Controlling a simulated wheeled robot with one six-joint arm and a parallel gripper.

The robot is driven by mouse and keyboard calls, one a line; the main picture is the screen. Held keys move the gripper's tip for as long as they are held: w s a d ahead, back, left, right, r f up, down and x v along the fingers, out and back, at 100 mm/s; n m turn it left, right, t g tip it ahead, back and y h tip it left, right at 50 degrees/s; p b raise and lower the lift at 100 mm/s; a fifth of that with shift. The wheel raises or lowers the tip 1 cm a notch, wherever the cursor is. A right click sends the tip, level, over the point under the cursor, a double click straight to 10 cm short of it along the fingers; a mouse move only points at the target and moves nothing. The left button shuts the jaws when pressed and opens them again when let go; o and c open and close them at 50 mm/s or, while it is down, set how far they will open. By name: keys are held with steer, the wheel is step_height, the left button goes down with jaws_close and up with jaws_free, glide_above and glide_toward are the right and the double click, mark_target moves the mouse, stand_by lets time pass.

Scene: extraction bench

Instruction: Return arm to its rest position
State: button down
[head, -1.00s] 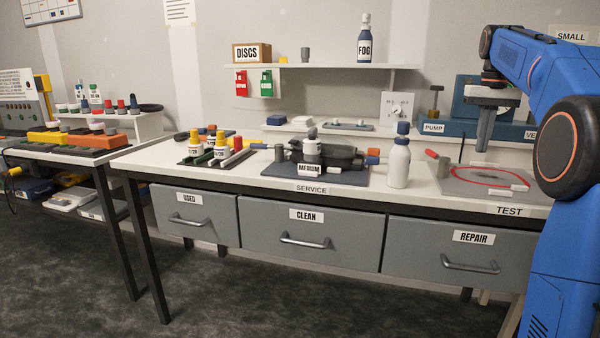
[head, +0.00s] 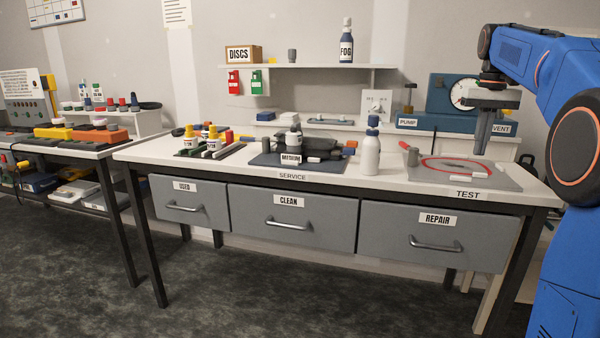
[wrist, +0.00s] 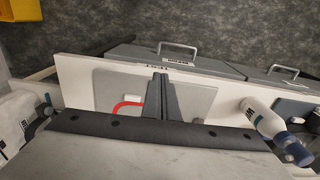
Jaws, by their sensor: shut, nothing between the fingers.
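My blue arm (head: 545,75) reaches in from the right side of the head view, bent, with my gripper (head: 480,150) hanging down over the right end of the bench. The gripper is shut and empty, its fingers pointing down above the grey test plate (head: 425,178). In the wrist view the closed fingers (wrist: 159,82) show together in front of that plate (wrist: 100,88). The red ring (head: 432,178) lies on the plate, and part of it shows in the wrist view beside the fingers.
A white bottle with a blue cap (head: 371,152) stands left of the test plate. The service mat (head: 300,168) holds the MEDIUM unit. The pump box (head: 445,100) with a gauge stands behind. The drawers marked USED, CLEAN and REPAIR (head: 430,232) are shut. The floor (head: 270,295) in front is clear.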

steer(key=s+a+f+n+t, duration=0.1)
steer(key=s+a+f, duration=0.4)
steer(key=s, duration=0.4)
steer(key=s+a+f+n+t, duration=0.1)
steer(key=s+a+f, duration=0.3)
steer(key=s+a, duration=0.45)
steer(key=s+a+f+t, duration=0.1)
steer(key=s+a+f, duration=0.2)
steer(key=s+f, duration=0.6)
steer(key=s+a+f+n+t, duration=0.1)
steer(key=s+a+f, duration=0.1)
steer(key=s+f, duration=0.8)
steer(key=shift+a+f+t, duration=0.3)
steer(key=shift+a, duration=0.1)
